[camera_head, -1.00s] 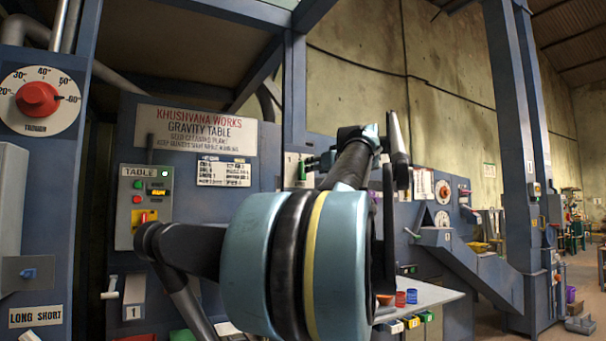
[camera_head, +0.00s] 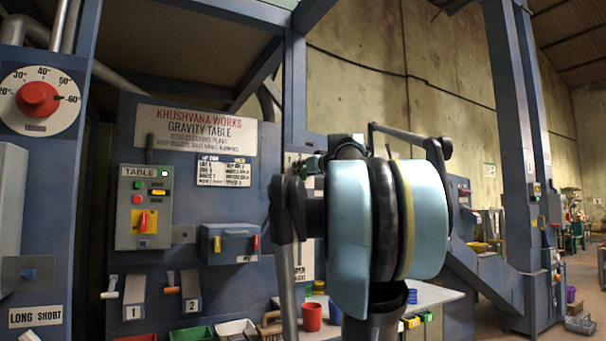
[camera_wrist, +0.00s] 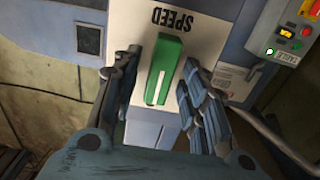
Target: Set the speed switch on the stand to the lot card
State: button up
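In the wrist view, the speed switch (camera_wrist: 164,72) is a green handle with a white line, on a pale plate lettered SPEED, which appears upside down. My gripper (camera_wrist: 158,68) is open, its fingers on either side of the handle. A gap shows on the left; the right finger is close, and I cannot tell whether it touches. In the head view, my arm hides the gripper and the switch. The lot card (camera_head: 224,171) appears to be the white printed card under the GRAVITY TABLE sign; its small print is not surely readable.
The TABLE control box (camera_head: 145,207) and a blue-grey box (camera_head: 230,243) are on the panel left of my arm. Two numbered levers (camera_head: 134,298) are below. A white table (camera_head: 430,296) with a red cup (camera_head: 311,317) stands behind my arm.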

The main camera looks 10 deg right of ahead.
jog(key=shift+c, duration=0.6)
grip_shut()
jog(key=shift+m, duration=0.3)
jog(key=shift+d+f+m, duration=0.1)
jog(key=shift+d+m, duration=0.05)
jog(key=shift+m, duration=1.95)
jog(key=shift+d+f+m, duration=0.1)
jog(key=shift+m, duration=2)
jog(key=shift+o, duration=0.6)
grip_release()
jog(key=shift+w, duration=0.1)
